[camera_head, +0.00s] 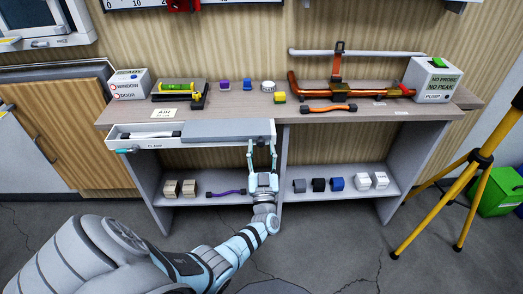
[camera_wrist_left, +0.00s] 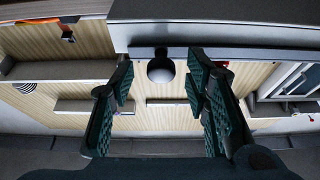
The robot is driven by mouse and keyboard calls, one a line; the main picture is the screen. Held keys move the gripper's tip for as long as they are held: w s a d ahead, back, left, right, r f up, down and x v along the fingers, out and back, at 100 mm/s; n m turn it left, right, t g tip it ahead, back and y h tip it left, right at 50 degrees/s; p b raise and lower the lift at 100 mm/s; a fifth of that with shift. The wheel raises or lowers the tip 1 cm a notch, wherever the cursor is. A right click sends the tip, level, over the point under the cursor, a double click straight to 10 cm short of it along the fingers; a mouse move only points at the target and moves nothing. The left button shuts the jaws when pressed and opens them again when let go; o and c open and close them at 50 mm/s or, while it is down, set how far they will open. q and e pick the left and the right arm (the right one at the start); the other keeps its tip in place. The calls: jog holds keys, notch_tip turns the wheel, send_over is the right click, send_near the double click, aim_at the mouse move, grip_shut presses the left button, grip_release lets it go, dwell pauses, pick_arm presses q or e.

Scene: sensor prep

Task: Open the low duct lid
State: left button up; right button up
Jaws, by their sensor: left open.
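A long white duct (camera_head: 118,146) runs along the left front of the bench, just below its top. A grey sliding lid (camera_head: 228,131) covers its right part, and the left part is uncovered with something dark and light inside. My left gripper (camera_head: 262,147) is open and upright at the right end of the lid, with its fingertips close to the front edge. My right gripper is not in view.
The bench top (camera_head: 230,104) holds small blocks, a green level (camera_head: 178,87), orange pipework (camera_head: 345,88) and a white pump box (camera_head: 433,80). A yellow tripod (camera_head: 455,190) stands at right.

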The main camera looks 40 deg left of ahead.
pick_arm(q)
jog(key=v, duration=0.7)
jog(key=shift+s+d, duration=0.15)
jog(key=shift+s, duration=0.05)
jog(key=shift+f, duration=0.15)
